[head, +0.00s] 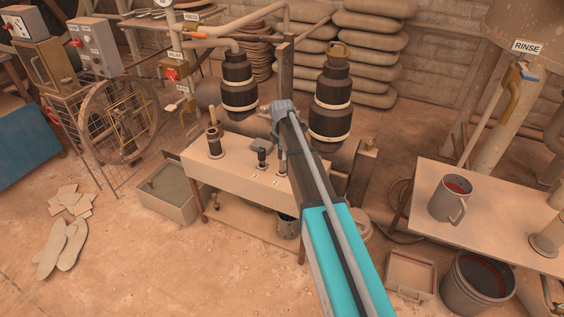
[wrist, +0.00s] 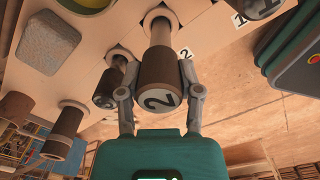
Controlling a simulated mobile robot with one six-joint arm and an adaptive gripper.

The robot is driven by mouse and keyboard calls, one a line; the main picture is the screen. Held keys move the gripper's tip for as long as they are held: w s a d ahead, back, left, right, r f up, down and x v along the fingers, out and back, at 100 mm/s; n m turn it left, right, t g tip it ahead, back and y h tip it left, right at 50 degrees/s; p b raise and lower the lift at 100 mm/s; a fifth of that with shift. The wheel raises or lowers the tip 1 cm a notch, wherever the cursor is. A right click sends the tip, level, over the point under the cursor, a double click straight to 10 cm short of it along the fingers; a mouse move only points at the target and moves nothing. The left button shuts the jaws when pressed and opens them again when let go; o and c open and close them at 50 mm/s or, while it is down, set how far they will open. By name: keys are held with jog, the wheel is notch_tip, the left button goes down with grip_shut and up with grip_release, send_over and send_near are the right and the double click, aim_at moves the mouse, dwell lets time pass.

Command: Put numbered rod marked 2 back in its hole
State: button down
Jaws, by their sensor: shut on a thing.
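The numbered rod marked 2 (wrist: 158,78) has a brown grip with a pale end face bearing the 2, and a pale shaft. In the wrist view my gripper (wrist: 160,98) is shut on its grip. The shaft runs up to a round pale collar (wrist: 157,17) on the bench face, beside a label 2 (wrist: 186,54). I cannot tell how deep the shaft sits in the hole. In the head view my arm covers part of the pale bench (head: 225,170), and the rod cannot be made out clearly there.
A grey block (wrist: 47,42) lies on the bench.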

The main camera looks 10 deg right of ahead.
aim_at(282, 161)
jog(key=shift+f+b, duration=1.95)
jog(key=shift+f, duration=0.2)
jog(key=shift+c, duration=1.3)
grip_release()
jog(key=shift+r, duration=0.25)
notch_tip(282, 161, up, 12)
jog(key=p, duration=1.2)
jog(key=shift+s, duration=0.15)
